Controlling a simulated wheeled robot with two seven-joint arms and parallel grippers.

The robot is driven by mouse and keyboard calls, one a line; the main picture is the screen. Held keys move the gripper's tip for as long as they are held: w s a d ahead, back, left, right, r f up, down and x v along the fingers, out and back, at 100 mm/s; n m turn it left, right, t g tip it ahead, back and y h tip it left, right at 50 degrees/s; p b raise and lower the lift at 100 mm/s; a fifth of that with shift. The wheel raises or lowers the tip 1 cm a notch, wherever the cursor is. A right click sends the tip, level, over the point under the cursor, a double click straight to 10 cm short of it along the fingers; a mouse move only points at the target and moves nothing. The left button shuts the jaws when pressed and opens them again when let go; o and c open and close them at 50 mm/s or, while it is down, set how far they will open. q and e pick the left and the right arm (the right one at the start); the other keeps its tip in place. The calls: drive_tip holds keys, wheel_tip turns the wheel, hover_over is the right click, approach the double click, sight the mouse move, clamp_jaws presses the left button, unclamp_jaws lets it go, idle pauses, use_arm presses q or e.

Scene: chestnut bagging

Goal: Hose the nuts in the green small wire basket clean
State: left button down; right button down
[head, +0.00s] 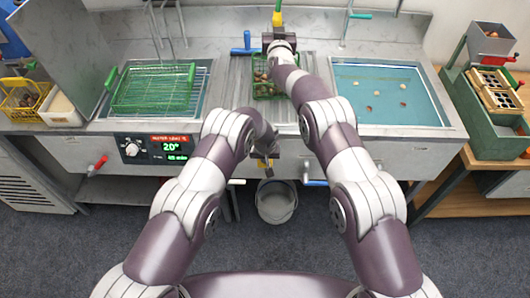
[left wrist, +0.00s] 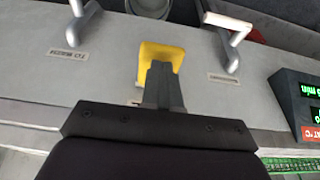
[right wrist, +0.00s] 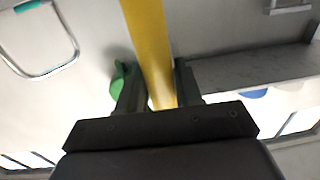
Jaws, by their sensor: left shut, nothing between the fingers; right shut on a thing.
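The green small wire basket (head: 262,90) holds brown nuts and sits on the ribbed drainboard in the middle of the counter. My right arm hides part of it. My right gripper (head: 279,38) is beyond the basket, shut on a yellow bar (head: 277,18). The bar also shows between the fingers in the right wrist view (right wrist: 148,45). My left gripper (head: 265,160) is at the counter's front face, shut and empty. Its fingertips (left wrist: 160,75) overlap a yellow tap handle (left wrist: 162,52) on the panel; whether they touch it I cannot tell.
A larger green wire basket (head: 150,90) lies over the left basin. The right basin (head: 400,75) holds water and several nuts. A grey bucket (head: 277,202) stands on the floor below.

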sight(265, 167)
use_arm(q)
drive_tip(key=shift+f, duration=0.3)
drive_tip(key=shift+s+f, duration=0.35)
drive_tip(key=shift+f, duration=0.55)
drive_tip(key=shift+s+f, duration=0.3)
drive_tip(key=shift+f, duration=0.55)
drive_tip(key=shift+s+f, duration=0.1)
idle(1.3)
idle(1.2)
drive_tip(key=v, duration=0.4)
drive_tip(key=shift+s, duration=0.15)
drive_tip(key=s+r, duration=0.6)
drive_tip(key=r, duration=0.1)
drive_tip(key=shift+s+r, duration=0.25)
drive_tip(key=shift+r, duration=0.15)
